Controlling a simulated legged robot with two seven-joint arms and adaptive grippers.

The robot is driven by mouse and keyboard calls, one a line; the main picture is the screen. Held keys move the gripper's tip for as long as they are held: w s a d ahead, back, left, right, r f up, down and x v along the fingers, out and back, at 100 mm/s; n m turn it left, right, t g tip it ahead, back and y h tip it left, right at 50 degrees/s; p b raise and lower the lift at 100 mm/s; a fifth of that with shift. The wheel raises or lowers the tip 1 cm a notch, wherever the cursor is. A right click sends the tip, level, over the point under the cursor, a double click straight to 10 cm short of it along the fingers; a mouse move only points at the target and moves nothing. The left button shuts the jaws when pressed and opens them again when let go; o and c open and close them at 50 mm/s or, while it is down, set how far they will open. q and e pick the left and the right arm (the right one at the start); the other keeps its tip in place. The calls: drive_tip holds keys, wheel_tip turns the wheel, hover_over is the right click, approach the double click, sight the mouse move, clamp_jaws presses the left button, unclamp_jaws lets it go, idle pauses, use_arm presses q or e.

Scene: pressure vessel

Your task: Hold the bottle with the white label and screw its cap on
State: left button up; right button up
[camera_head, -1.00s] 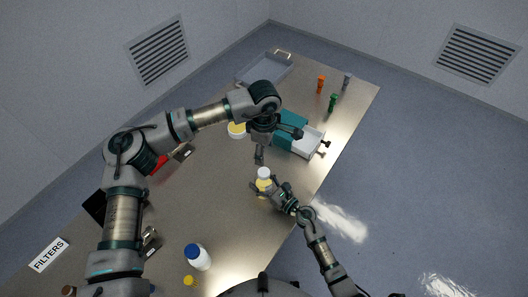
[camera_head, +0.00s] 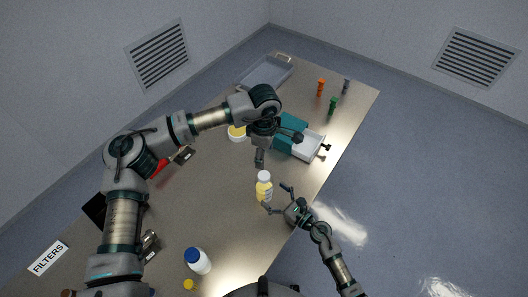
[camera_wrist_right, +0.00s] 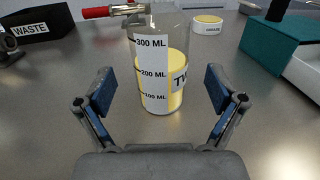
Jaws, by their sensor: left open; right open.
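The bottle with the white label (camera_head: 264,188) stands upright on the table, with yellow liquid inside and a white cap at its top. In the right wrist view the bottle (camera_wrist_right: 150,68) shows its printed white label, but its top is cut off. My right gripper (camera_head: 276,197) is open and empty just to the lower right of the bottle, apart from it. In the wrist view its fingers (camera_wrist_right: 157,92) spread to either side, nearer than the bottle. My left gripper (camera_head: 278,149) is open and empty, above and beyond the bottle in the picture.
A teal box with a white drawer (camera_head: 306,146) stands at the right table edge. A blue-capped white bottle (camera_head: 198,261) stands near me. A yellow-topped container (camera_head: 237,133) and a grey tray (camera_head: 264,72) lie farther back. A red-handled tool (camera_wrist_right: 110,11) shows behind the bottle.

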drive_tip(key=v, duration=0.6)
idle(0.5)
